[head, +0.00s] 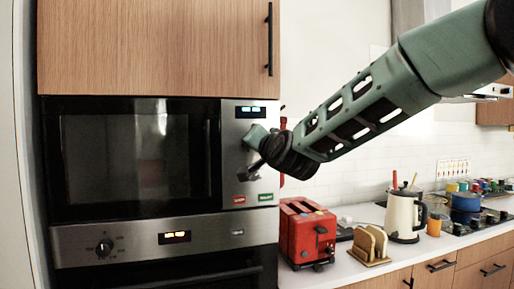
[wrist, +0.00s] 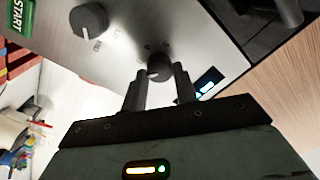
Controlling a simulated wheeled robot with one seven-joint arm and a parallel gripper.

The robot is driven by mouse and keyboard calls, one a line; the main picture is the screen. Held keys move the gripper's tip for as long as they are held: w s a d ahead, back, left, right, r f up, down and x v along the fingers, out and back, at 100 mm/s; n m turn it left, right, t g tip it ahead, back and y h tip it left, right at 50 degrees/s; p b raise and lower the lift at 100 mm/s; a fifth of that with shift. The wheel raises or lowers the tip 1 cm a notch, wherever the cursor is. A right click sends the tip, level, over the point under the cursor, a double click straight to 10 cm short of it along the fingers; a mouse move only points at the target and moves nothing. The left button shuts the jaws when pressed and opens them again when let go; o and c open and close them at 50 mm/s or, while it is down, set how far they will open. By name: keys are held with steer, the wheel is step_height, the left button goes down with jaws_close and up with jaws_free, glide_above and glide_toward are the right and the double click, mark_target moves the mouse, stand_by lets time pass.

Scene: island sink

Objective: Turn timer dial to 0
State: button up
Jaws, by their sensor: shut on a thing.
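The microwave's control panel (head: 231,170) is silver, at the right of the black microwave door. In the wrist view, a small round dial (wrist: 159,71) on the panel, the one nearer the lit display (wrist: 208,83), sits between my gripper's fingers (wrist: 159,82). My gripper is shut on this dial. A second, larger-looking grey dial (wrist: 88,20) lies apart, toward the green START button (wrist: 18,14). My gripper (head: 249,150) hides both dials in the head view. The markings around the gripped dial are too small to read, and I cannot tell its setting.
An oven with a knob (head: 104,248) and lit display is below the microwave. A red toaster (head: 307,232), a toast rack (head: 369,245) and a white kettle (head: 404,216) stand on the counter at right. A wooden cabinet (head: 150,45) is above.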

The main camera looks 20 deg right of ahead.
steer(key=n+g+p, duration=0.1)
steer(key=n+p, duration=0.9)
steer(key=n, duration=1.5)
steer(key=shift+a+p, duration=0.1)
steer(key=shift+p, duration=0.3)
steer(key=shift+n, duration=0.4)
steer(key=o, duration=1)
steer(key=shift+s, duration=0.1)
